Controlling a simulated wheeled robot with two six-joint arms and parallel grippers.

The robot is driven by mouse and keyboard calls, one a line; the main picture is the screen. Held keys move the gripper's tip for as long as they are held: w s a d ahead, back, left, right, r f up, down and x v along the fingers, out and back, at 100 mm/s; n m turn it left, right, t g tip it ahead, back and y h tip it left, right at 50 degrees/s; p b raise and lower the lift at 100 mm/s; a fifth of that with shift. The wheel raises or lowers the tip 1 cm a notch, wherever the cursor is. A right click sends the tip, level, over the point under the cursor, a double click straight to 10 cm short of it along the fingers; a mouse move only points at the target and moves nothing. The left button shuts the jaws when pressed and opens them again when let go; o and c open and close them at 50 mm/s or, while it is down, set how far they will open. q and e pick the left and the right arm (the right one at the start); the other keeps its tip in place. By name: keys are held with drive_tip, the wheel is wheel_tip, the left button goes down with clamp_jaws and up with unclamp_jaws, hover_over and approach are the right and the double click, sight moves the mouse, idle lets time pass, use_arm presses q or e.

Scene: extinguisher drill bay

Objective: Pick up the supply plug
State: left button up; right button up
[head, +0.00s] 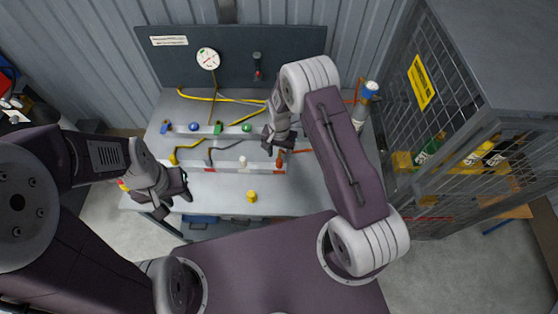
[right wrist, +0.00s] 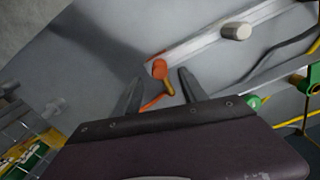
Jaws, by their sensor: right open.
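An orange plug (right wrist: 160,69) with a brass-coloured stem and an orange hose (right wrist: 153,103) sits at the end of a pale rail (right wrist: 200,42) in the right wrist view. In the head view the orange plug (head: 280,160) is at the right end of the front rail. No label shows which part is the supply plug. My right gripper (right wrist: 158,84) is open, its fingers on either side of the orange plug and hose in that view; contact cannot be told. My left gripper (head: 176,193) is open and empty over the table's front left.
A white peg (right wrist: 236,31) stands along the same rail. A loose yellow cap (head: 252,196) is on the bench front. Blue and green (head: 217,128) fittings line the back rail; a gauge (head: 208,60) stands behind. A mesh cage (head: 440,120) is at the right.

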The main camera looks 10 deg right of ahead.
sight(279, 159)
wheel_tip(279, 159, down, 4)
drive_tip(key=shift+s+r+p, duration=0.1)
drive_tip(key=shift+p, duration=0.65)
drive_tip(key=shift+f, duration=0.45)
clamp_jaws()
drive_tip(key=shift+r, duration=0.1)
drive_tip(key=shift+r+b, duration=0.3)
drive_tip(key=shift+r, duration=0.15)
wheel_tip(279, 159, up, 2)
drive_tip(key=shift+r+b, duration=0.25)
drive_tip(key=shift+b, duration=0.3)
drive_tip(key=w+d+r+b, duration=0.1)
drive_tip(key=d+r+b, duration=0.2)
drive_tip(key=d+r, duration=0.4)
drive_tip(key=d, duration=0.4)
drive_tip(key=shift+w+d+r, duration=0.3)
drive_tip(key=shift+w, duration=0.05)
